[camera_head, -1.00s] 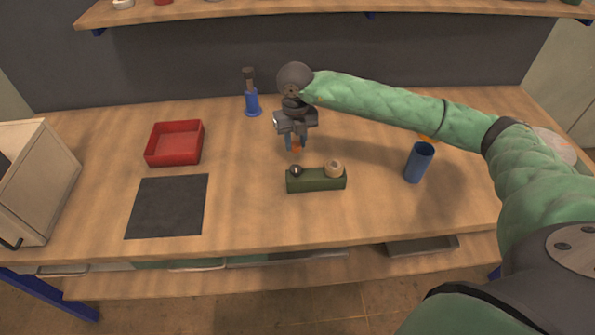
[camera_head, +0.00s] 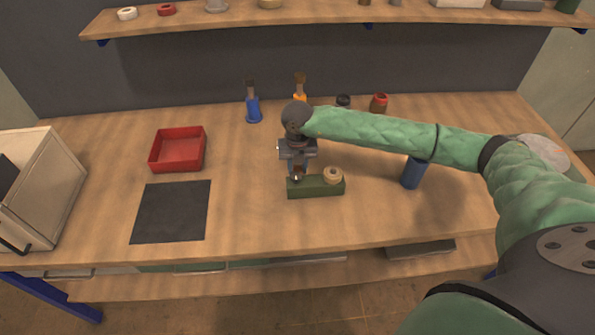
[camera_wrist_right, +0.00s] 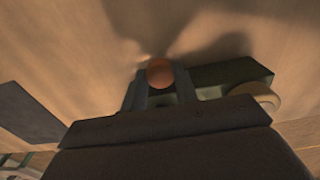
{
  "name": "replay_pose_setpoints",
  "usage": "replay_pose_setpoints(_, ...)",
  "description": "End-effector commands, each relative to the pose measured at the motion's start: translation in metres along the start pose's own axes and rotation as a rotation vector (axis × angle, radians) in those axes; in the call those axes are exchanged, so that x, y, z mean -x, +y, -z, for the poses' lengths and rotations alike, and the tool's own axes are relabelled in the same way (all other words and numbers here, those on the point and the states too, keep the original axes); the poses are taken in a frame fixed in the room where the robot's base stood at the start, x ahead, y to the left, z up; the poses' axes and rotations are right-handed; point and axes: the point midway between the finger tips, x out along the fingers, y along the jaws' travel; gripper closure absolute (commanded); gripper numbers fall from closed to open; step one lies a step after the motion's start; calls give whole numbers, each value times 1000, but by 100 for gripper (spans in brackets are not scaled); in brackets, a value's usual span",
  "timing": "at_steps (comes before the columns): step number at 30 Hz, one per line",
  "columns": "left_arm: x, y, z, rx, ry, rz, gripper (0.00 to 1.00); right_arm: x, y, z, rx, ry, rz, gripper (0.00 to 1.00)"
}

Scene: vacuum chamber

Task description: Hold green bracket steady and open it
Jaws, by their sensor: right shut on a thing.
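The green bracket (camera_head: 318,190) is a long low block on the table, just right of the middle in the head view. My right gripper (camera_head: 299,170) points down at that left end. In the right wrist view its fingers (camera_wrist_right: 160,88) are shut on a round orange-brown piece (camera_wrist_right: 160,72). The bracket (camera_wrist_right: 235,76) is beside and partly behind the fingers. I cannot tell whether piece and knob touch. My left gripper is not in view.
A blue cup (camera_head: 412,173) stands right of the bracket, below my right arm. A red tray (camera_head: 178,149) and a dark mat (camera_head: 171,211) lie left. The table's front middle is clear.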

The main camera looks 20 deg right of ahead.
Motion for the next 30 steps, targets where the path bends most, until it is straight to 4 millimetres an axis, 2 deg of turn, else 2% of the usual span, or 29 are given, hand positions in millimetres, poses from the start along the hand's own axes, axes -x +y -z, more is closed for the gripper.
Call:
replay_pose_setpoints(6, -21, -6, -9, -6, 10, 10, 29, -24, 0, 0, -1, 2, 1, 98)
replay_pose_setpoints(10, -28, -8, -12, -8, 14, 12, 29, -32, 0, 0, 0, 0, 1, 98)
replay_pose_setpoints(24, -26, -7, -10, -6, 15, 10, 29, -36, 0, 0, 0, 0, 0, 98)
replay_pose_setpoints(25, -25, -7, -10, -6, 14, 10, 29, -36, 0, 0, 0, 0, 0, 69)
replay_pose_setpoints(28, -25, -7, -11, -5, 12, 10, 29, -35, 0, 0, 0, 0, 0, 49)
replay_pose_setpoints(30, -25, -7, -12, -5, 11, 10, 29, -35, 0, 0, 0, 0, 0, 49)
